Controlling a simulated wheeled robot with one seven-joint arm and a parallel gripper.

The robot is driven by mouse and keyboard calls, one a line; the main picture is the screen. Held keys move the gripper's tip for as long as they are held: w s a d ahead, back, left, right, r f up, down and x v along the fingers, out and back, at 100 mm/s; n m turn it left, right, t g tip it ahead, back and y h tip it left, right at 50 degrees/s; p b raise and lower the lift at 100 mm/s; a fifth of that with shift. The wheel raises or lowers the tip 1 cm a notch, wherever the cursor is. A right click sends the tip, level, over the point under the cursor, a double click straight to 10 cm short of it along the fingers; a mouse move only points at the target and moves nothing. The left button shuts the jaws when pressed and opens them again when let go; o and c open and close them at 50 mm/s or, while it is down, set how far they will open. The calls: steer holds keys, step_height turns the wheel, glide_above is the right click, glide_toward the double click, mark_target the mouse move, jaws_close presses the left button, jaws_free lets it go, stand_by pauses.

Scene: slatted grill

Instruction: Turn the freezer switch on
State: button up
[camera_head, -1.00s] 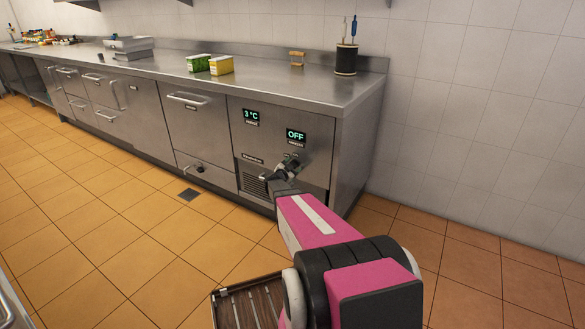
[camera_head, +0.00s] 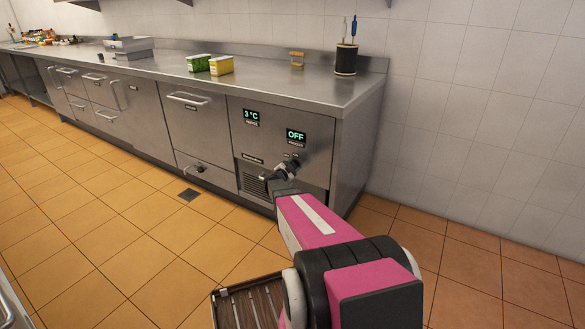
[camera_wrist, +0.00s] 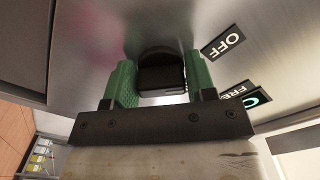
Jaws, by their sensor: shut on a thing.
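The freezer switch (camera_wrist: 161,75) is a dark round knob on the steel front panel, seen in the wrist view between my gripper's two green fingers. My gripper (camera_wrist: 160,84) is shut on the knob, with one finger on each side. In the head view my gripper (camera_head: 290,165) is at the panel, low under the display, and the knob is mostly hidden behind it. The freezer display (camera_head: 296,135) reads OFF.
A second display (camera_head: 251,116) reads 3 °C. A vent grille (camera_head: 252,181) lies left of my gripper. The steel counter (camera_head: 290,88) above carries green and yellow boxes (camera_head: 221,65) and a dark utensil holder (camera_head: 346,60). The tiled floor in front is clear.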

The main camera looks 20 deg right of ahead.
steer(key=m, duration=0.5)
steer(key=shift+a+r+m, duration=0.1)
steer(key=shift+m, duration=0.2)
steer(key=shift+r+m, duration=0.1)
steer(key=shift+m, duration=2)
steer(key=o, duration=0.9)
steer(key=shift+c, duration=0.2)
steer(key=shift+a, duration=0.1)
steer(key=v, duration=1)
steer(key=shift+s+a, duration=0.25)
